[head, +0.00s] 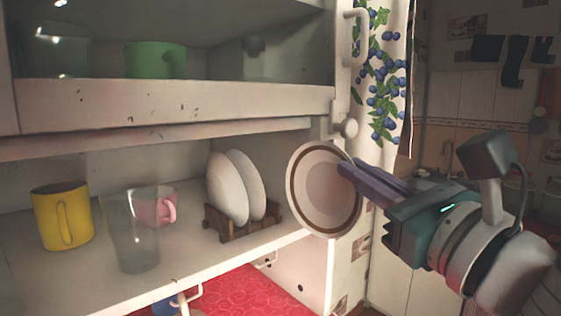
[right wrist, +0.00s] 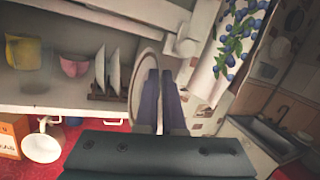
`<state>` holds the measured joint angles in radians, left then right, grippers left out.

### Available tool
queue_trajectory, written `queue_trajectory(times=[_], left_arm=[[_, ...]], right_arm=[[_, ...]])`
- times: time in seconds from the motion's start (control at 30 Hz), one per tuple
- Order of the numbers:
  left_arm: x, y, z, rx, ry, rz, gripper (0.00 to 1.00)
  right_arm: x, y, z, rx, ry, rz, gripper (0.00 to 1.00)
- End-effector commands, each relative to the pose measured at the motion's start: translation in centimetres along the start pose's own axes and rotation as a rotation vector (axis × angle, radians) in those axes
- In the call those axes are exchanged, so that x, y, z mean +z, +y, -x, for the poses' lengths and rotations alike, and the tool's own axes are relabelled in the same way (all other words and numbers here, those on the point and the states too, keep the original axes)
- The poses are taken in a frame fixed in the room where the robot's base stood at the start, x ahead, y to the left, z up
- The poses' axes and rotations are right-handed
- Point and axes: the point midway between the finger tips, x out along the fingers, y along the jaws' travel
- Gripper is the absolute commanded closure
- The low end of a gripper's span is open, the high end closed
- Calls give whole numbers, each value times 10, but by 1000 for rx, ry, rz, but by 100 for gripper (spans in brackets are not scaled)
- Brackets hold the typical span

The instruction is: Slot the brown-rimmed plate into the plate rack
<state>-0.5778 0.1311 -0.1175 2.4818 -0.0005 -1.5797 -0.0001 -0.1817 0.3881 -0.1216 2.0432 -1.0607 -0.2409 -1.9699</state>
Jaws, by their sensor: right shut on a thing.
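The brown-rimmed plate (head: 316,190) is off-white with a brown ring, held upright in the air in front of the shelf's right end. My right gripper (head: 347,172) is shut on its right edge. In the right wrist view the plate (right wrist: 145,82) shows nearly edge-on at the left of the fingers (right wrist: 160,88). The brown wooden plate rack (head: 222,222) stands on the lower shelf, left of the held plate and apart from it. Two white plates (head: 228,187) stand in it; its right end looks free. My left gripper is not in view.
On the lower shelf (head: 185,255) stand a yellow mug (head: 62,216), a clear glass (head: 138,245) and a pink cup (head: 165,208). A green mug (head: 155,59) is on the shelf above. A cabinet knob (head: 347,127) and berry-patterned curtain (head: 383,75) are close to the held plate.

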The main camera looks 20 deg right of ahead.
Motion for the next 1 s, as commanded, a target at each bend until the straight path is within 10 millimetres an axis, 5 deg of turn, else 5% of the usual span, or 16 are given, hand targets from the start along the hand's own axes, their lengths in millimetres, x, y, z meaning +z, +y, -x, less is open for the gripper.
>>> queue_trajectory(times=[0.57,1.0], left_arm=[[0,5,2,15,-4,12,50],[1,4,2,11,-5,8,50]], right_arm=[[2,5,1,-1,-21,57,100],[-3,14,-24,-3,-22,59,100]])
